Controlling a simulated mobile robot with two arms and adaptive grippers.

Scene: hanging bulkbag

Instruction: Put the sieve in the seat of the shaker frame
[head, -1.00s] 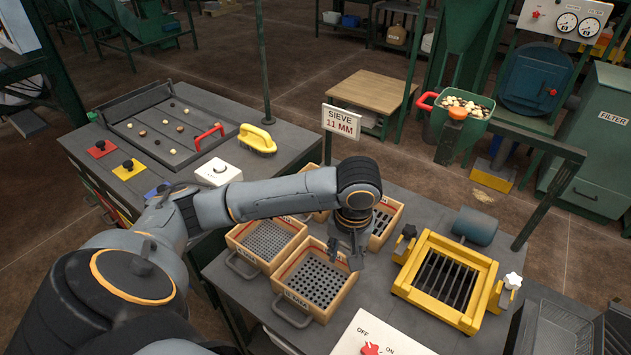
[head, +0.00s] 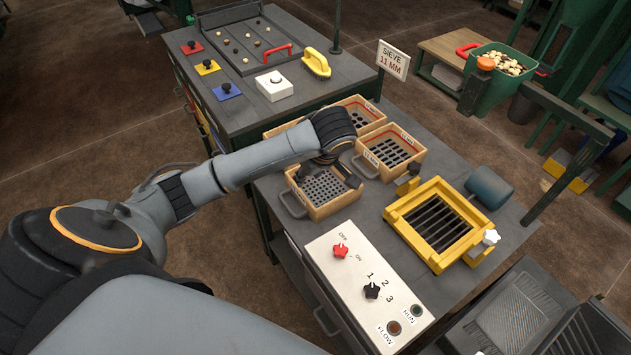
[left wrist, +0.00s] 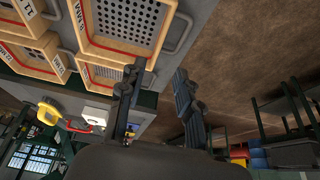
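Several wooden-framed sieves stand together on the grey table. The front one, with round holes, is the round-hole sieve (head: 318,189); a slotted sieve (head: 392,152) is behind it to the right. The yellow shaker frame (head: 436,222) is to the right, its seat empty over dark bars. My left gripper (head: 338,176) is over the front sieve, its fingers partly hidden by my wrist. In the left wrist view the fingers (left wrist: 158,75) are apart with nothing between them, and a round-hole sieve (left wrist: 128,22) lies beyond them. My right gripper is not in view.
A sign (head: 393,60) reads SIEVE 11 MM. A white control panel (head: 368,285) with red and black knobs is at the table's front. A grey motor (head: 490,187) and clamp knobs flank the shaker frame. A side bench (head: 235,105) holds a tray and a yellow brush.

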